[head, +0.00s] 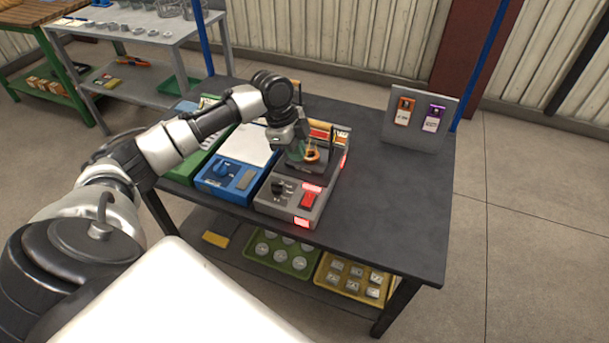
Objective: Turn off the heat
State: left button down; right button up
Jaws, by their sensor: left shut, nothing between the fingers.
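A grey heating unit (265,203) stands near the front edge of the dark table. Red lights glow above the switch, on the front face and on the right side. My left gripper (296,150) is shut and empty above the unit's dark rear top, behind the knob and switch. An orange ring-shaped item (311,156) shows beside the fingers; I cannot tell whether they touch. My right gripper is not in view.
A blue unit (215,188) with a blue knob stands left of the grey one. A grey panel (393,128) with orange and purple modules stands at the back right. The table's right side (400,210) is clear. Green (268,262) and yellow trays (322,281) sit below.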

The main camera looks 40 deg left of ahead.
aim_at(309, 200)
pick_arm(q)
jog(key=x, duration=0.8)
jog(key=a+x, duration=0.1)
jog(key=x, duration=0.4)
jog(key=shift+f+p, duration=0.1)
jog(key=shift+p, duration=0.2)
jog(key=shift+f, duration=0.3)
jog(key=shift+w+f, duration=0.2)
jog(key=shift+f, duration=0.2)
jog(key=shift+s, duration=0.1)
jog(key=shift+r, duration=0.1)
jog(key=shift+s+d+r+p, duration=0.1)
jog(key=shift+s+p, duration=0.35)
jog(key=shift+p, duration=0.25)
jog(key=shift+s, duration=0.3)
jog(key=shift+w+r, duration=0.1)
jog(key=shift+r, duration=0.05)
